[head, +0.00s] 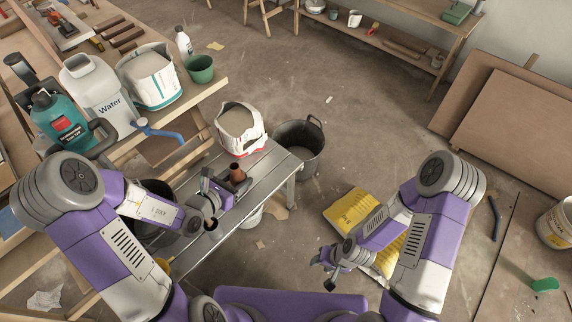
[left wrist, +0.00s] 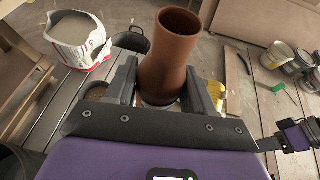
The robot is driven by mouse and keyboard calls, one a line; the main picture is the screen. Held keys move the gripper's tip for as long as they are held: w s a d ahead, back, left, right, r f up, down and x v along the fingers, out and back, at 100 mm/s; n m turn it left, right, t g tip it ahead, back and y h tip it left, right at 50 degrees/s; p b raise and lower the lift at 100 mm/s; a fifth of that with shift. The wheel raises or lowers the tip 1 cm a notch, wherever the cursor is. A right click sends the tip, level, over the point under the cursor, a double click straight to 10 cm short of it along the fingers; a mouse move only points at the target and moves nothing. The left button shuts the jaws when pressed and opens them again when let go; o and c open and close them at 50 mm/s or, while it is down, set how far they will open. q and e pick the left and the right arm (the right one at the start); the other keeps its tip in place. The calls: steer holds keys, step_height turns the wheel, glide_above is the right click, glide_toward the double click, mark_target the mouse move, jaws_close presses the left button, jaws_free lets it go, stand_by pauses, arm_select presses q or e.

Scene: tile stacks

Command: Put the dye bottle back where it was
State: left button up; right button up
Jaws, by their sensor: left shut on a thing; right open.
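The dye bottle, a reddish-brown, open-topped vessel (head: 237,174), is between the fingers of my left gripper (head: 218,190) over the grey slatted bench (head: 268,170). In the left wrist view, the brown bottle (left wrist: 168,55) stands roughly upright, with the fingers of my left gripper (left wrist: 160,88) shut on its sides. Its lower end is hidden by the gripper, so I cannot tell if it touches the bench. My right gripper (head: 328,268) is open and empty, beside the yellow bag on the right.
An open white and red bag (head: 240,130) stands at the bench's far end, with a black bucket (head: 300,145) beyond. A yellow bag (head: 350,208) lies on the floor. The left workbench holds a water jug (head: 95,95), a white bag (head: 150,75) and a green pot (head: 200,69).

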step_height(320, 180, down, 7)
steer(key=b, duration=0.6)
steer(key=shift+r, duration=0.2)
steer(key=shift+s, duration=0.1)
